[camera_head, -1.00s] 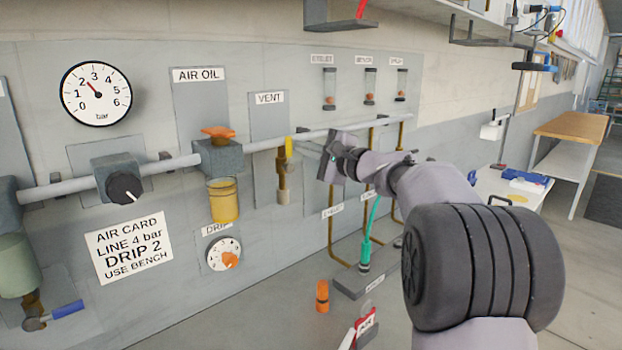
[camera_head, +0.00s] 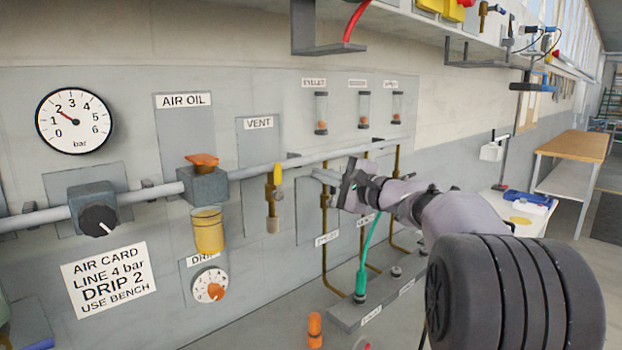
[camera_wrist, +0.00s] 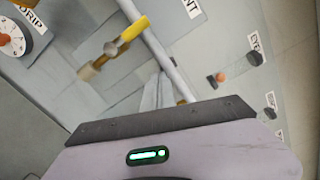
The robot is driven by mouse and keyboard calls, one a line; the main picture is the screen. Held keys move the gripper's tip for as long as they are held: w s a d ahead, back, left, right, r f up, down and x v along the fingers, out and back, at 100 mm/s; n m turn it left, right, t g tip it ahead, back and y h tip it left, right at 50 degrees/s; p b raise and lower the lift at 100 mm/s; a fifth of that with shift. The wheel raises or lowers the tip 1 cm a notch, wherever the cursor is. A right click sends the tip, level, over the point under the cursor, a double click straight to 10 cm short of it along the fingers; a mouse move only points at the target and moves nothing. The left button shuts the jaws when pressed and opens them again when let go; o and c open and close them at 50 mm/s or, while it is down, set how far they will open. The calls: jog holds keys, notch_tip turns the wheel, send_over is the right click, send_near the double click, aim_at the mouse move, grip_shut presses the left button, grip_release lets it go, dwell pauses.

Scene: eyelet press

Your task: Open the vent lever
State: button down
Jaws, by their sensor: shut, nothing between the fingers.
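The vent valve (camera_head: 273,205) is a brass body hanging below the grey pipe, under the VENT label (camera_head: 258,123). Its yellow lever (camera_head: 277,174) points up toward the pipe, roughly in line with the body. The lever also shows in the wrist view (camera_wrist: 134,29), upper middle, with the brass body (camera_wrist: 92,69) to its lower left. My gripper (camera_head: 320,176) is shut and empty, to the right of the lever with a visible gap. Its fingers show in the wrist view (camera_wrist: 158,92) near the pipe, apart from the lever.
The grey pipe (camera_head: 245,172) runs along the wall panel. An air oil unit with an orange knob (camera_head: 202,160) and yellow cup (camera_head: 208,232) stands left of the valve. Brass tubes (camera_head: 324,240) and a green hose (camera_head: 366,255) lie below my arm.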

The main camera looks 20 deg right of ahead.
jog(key=a+v, duration=0.1)
jog(key=v, duration=0.6)
jog(key=shift+s+a+r+p, duration=0.15)
jog(key=shift+s+r+p, duration=0.25)
jog(key=shift+s, duration=0.15)
jog(key=shift+a, duration=0.1)
